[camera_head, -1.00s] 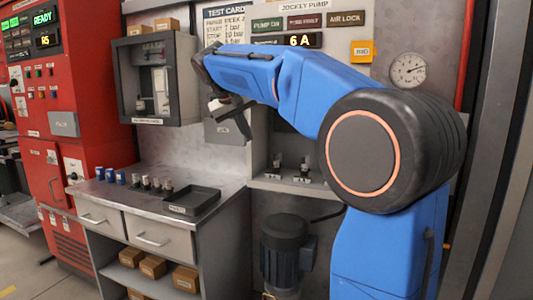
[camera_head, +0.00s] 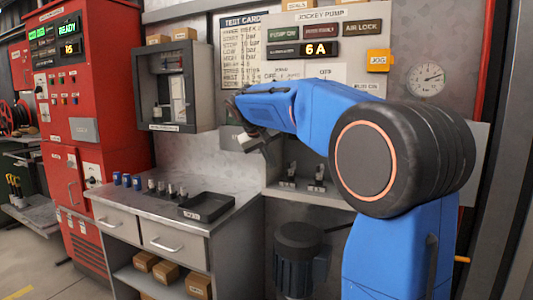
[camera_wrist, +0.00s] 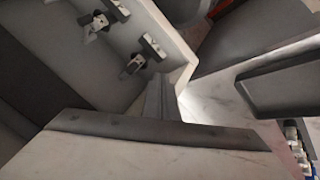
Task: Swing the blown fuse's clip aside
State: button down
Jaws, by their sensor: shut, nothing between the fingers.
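A grey open-front box (camera_head: 172,87) hangs on the wall left of centre in the head view. Inside is a pale upright part (camera_head: 178,98); I cannot make out a clip or a blown fuse there. My gripper (camera_head: 262,148) is right of and below this box, apart from it, in front of the jockey pump panel. It is shut and empty, pointing down. Two small dark fittings with pale labels (camera_head: 288,175) (camera_head: 317,178) sit in the recess below the panel. They also show in the wrist view, as dark clip-like parts (camera_wrist: 96,24) (camera_wrist: 133,64) on a grey surface.
A counter (camera_head: 150,200) holds blue cylinders (camera_head: 127,180), several pale-and-dark cylinders (camera_head: 161,188) and a dark tray (camera_head: 206,207). The tray also shows in the wrist view (camera_wrist: 285,85). A red cabinet (camera_head: 85,125) stands left; a motor (camera_head: 298,250) stands below the panel.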

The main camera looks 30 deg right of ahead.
jog(key=shift+s+d, duration=0.15)
jog(key=shift+d, duration=0.85)
jog(key=shift+s+d, duration=0.1)
jog(key=shift+d, duration=0.9)
